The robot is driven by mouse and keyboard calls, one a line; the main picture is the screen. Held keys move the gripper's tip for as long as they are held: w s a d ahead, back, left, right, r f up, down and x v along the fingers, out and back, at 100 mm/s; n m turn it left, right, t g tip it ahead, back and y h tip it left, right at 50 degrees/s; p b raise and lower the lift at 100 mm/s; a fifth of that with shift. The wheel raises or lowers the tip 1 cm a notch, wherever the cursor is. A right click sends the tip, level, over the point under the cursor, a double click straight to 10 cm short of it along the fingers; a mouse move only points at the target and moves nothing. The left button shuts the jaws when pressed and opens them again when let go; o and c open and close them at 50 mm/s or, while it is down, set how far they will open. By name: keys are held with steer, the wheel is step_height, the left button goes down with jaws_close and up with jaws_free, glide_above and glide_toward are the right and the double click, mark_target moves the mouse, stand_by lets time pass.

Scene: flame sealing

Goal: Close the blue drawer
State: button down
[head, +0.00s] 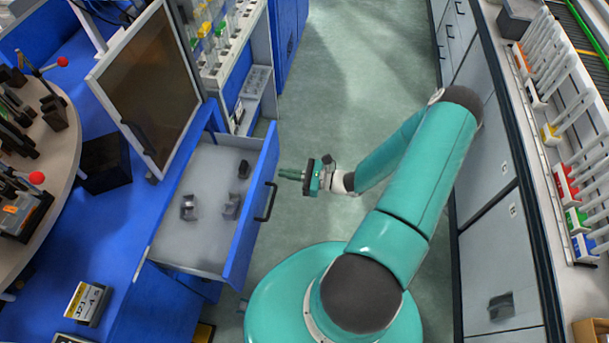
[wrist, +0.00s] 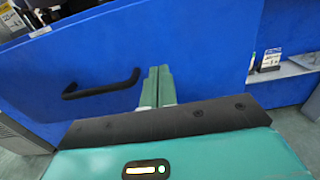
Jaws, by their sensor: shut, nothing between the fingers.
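The blue drawer (head: 251,206) stands pulled out from the blue cabinet on the left in the head view, with its grey inside showing. Several small dark and grey parts lie in it. Its black bar handle (head: 266,202) is on the outer face of the front panel. In the wrist view the blue front (wrist: 110,62) fills most of the picture, with the handle (wrist: 100,88) left of the fingers. My gripper (head: 281,174) is shut and empty, pointing at the drawer front beside the handle. Its fingertips (wrist: 158,70) are close to the panel; I cannot tell whether they touch.
A dark framed panel (head: 150,85) stands open above the drawer on the blue bench. A round table (head: 60,150) with tools is at the far left. Grey cabinets (head: 490,200) with a rack-covered counter line the right. The green floor (head: 340,60) between is clear.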

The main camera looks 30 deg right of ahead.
mark_target(268, 170)
steer(key=shift+x, duration=1.6)
steer(key=x, duration=2.1)
steer(key=shift+w+a+f, duration=0.1)
steer(key=shift+w+a, duration=0.05)
steer(key=shift+a, duration=0.05)
steer(key=shift+w+a, duration=0.25)
steer(key=shift+a, duration=0.05)
